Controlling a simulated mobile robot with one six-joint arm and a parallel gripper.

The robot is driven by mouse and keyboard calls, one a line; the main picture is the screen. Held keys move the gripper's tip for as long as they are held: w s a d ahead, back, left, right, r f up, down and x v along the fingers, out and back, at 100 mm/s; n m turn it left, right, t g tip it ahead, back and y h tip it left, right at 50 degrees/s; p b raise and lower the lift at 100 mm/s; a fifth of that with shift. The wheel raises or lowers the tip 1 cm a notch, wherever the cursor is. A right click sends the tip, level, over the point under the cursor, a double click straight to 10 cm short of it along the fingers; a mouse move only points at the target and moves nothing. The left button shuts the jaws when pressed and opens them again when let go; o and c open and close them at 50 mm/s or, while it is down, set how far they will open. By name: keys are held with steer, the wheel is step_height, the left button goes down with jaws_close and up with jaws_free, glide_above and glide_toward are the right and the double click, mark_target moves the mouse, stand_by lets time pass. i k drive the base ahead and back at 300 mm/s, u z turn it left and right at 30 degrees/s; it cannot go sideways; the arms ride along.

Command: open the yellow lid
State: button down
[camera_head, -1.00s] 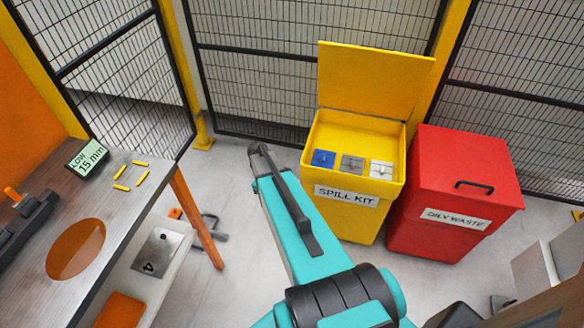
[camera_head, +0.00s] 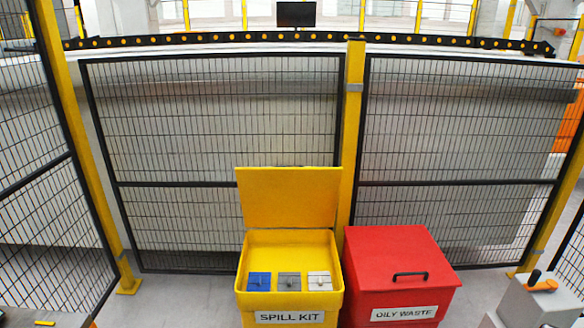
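The yellow lid (camera_head: 289,198) stands raised, upright at the back of the yellow spill kit bin (camera_head: 243,299). The bin's inside is exposed. In it lie a blue packet (camera_head: 259,281), a grey packet (camera_head: 290,281) and a white packet (camera_head: 320,281) in a row. A white label on the front reads SPILL KIT. My gripper is not in this view.
A red OILY WASTE bin (camera_head: 395,263) with a shut lid and black handle stands right beside the yellow bin. Black mesh fencing (camera_head: 215,130) with yellow posts (camera_head: 352,130) runs behind both. A grey block (camera_head: 540,300) with an orange-handled item is at lower right.

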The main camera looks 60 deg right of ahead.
mark_target(279, 196)
steer(key=u, duration=0.05)
steer(key=k, duration=1.3)
steer(key=z, duration=0.3)
steer(key=i, duration=0.35)
steer(key=z, duration=0.6)
steer(key=i, duration=1.45)
steer(key=u, duration=0.35)
